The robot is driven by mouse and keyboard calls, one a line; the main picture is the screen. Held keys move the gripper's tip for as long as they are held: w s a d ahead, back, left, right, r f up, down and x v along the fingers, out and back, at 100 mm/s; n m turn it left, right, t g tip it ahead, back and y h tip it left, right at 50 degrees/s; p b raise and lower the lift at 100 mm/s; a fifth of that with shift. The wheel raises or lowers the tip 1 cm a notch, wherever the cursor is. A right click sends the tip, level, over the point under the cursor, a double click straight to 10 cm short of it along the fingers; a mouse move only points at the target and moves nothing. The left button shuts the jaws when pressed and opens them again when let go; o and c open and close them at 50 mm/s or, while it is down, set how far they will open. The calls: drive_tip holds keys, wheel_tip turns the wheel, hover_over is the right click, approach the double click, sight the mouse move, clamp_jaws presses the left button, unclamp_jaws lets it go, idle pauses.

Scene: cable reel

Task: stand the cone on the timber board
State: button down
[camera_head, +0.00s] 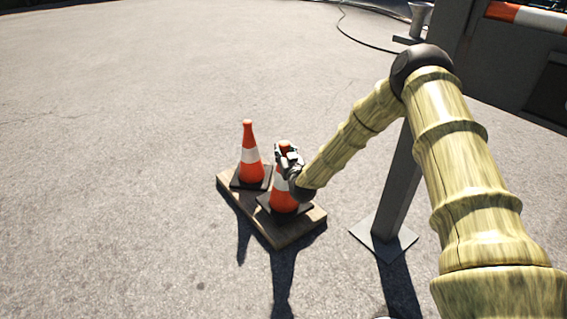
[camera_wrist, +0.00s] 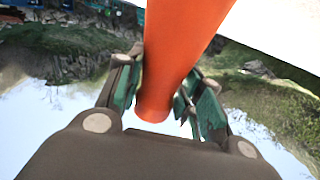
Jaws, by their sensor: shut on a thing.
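The timber board (camera_head: 285,237) lies on the ground near the middle of the head view. One orange and white cone (camera_head: 249,165) stands upright on its far left part. My gripper (camera_head: 287,157) is shut on a second cone (camera_head: 284,202) near its tip. This cone is upright, with its dark square base over the near right part of the board; I cannot tell whether the base touches the wood. In the wrist view the orange cone (camera_wrist: 180,45) runs between the two fingers. My gripper hides part of the held cone in the head view.
A grey post with a square foot plate (camera_head: 384,238) stands right of the board, close to my arm. A dark structure with an orange and white striped bar (camera_head: 525,15) is at top right. A cable (camera_head: 355,35) lies behind. Ground to the left is clear.

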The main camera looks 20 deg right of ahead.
wheel_tip(320, 180, down, 3)
drive_tip(key=shift+w+f+b, duration=0.1)
drive_tip(key=shift+f+b, duration=0.05)
drive_tip(key=shift+b, duration=1.1)
drive_tip(key=c, duration=0.9)
unclamp_jaws()
drive_tip(key=shift+f, duration=0.15)
drive_tip(key=shift+c, duration=0.2)
